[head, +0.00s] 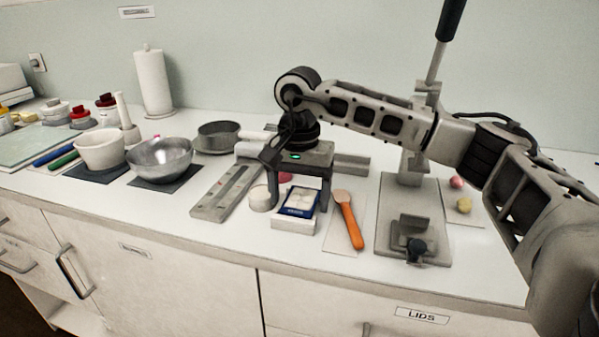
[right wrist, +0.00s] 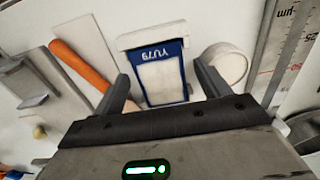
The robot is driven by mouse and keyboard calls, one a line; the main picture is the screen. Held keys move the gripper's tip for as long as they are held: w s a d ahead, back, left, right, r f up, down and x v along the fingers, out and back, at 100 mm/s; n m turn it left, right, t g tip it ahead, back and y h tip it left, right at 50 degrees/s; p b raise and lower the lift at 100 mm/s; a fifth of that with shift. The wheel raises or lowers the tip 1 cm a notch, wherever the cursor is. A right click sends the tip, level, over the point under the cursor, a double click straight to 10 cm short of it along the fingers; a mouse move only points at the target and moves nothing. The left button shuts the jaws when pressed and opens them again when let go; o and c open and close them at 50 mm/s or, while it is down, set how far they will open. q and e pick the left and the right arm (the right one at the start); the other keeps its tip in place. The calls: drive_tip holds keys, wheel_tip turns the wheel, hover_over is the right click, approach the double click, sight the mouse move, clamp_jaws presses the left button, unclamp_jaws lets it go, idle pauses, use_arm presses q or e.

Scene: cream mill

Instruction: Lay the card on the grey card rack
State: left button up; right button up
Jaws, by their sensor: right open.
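The card (head: 302,201) is blue-edged with a pale face and lies on a white block (head: 293,224) near the counter's front. In the right wrist view the card (right wrist: 163,80) bears the upside-down letters "YU79" on its blue band. My right gripper (head: 299,196) points down with open fingers, one on each side of the card. No grip on it shows. A low grey piece (head: 351,164) behind the gripper may be the grey card rack; my gripper partly hides it, so I cannot tell. My left gripper is not in view.
An orange-handled spatula (head: 348,220) lies right of the card. A round white pot (head: 262,197) and a long grey gauge (head: 225,190) are left. A grey stand (head: 412,210) is farther right. A steel bowl (head: 161,158) and mortar (head: 100,149) stand left.

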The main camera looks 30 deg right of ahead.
wheel_tip(320, 180, up, 15)
drive_tip(key=p, duration=0.1)
drive_tip(key=shift+w+d+r+p, duration=0.2)
drive_tip(key=shift+d+p, duration=0.05)
drive_tip(key=shift+p, duration=0.15)
drive_tip(key=shift+r, duration=0.3)
drive_tip(key=shift+c, duration=0.5)
drive_tip(key=shift+a+r+p, duration=0.2)
drive_tip(key=shift+r+p, duration=0.05)
drive_tip(key=shift+p, duration=0.25)
drive_tip(key=shift+c, duration=0.5)
hover_over(299, 202)
wheel_tip(299, 202, down, 11)
drive_tip(key=shift+a+r, duration=0.1)
drive_tip(key=shift+f, duration=0.55)
drive_tip(key=f, duration=0.2)
drive_tip(key=d+f, duration=0.1)
drive_tip(key=shift+w+f, duration=0.2)
drive_tip(key=shift+f, duration=0.5)
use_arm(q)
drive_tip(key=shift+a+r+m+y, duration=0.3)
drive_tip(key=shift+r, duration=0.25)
use_arm(e)
drive_tip(key=shift+c, duration=0.3)
